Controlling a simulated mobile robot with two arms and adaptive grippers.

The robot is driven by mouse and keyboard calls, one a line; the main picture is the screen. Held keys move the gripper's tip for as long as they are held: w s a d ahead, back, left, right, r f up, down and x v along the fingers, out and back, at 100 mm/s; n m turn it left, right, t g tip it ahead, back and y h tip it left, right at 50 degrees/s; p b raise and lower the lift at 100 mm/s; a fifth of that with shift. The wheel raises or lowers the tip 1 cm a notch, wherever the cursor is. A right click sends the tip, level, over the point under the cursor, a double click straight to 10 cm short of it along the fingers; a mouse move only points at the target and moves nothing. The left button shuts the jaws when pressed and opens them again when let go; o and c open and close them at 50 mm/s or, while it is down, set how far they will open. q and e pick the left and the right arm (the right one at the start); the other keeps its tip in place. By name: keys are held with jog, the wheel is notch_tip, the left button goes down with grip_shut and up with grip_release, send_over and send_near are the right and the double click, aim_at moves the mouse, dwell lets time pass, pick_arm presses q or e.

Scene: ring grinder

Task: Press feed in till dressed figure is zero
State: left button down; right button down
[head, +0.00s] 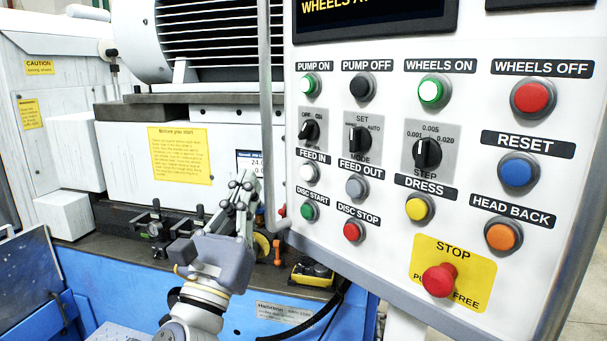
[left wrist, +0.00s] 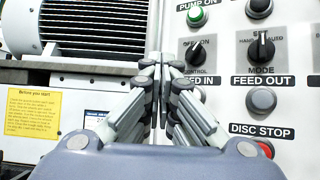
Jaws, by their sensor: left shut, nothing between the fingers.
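The control panel (head: 390,275) fills the right of the head view. Its FEED IN button (head: 309,173) is white, on the panel's left side below a rotary switch. My left gripper (head: 246,182) is shut and empty, to the left of this button and apart from it in the picture. In the left wrist view the shut fingertips (left wrist: 161,62) cover part of the FEED IN label, and the button is hidden behind the fingers. A small white-and-blue display (head: 247,158) is partly hidden behind my gripper; its figure cannot be read fully. My right gripper is not in view.
FEED OUT (head: 356,187) is a grey button right of FEED IN. Green DISC START (head: 309,210) lies just below. A vertical grey rail (head: 267,110) runs along the panel's left edge. A red STOP knob (head: 438,280) stands out low on the panel. The top screen (head: 375,15) is cut off.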

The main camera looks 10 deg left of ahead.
aim_at(308, 173)
pick_arm(q)
jog(key=w+d, duration=0.5)
jog(key=w, duration=0.2)
jog(key=shift+b, duration=0.35)
jog(key=shift+w, duration=0.15)
dwell(1.1)
jog(key=shift+w+d, duration=0.2)
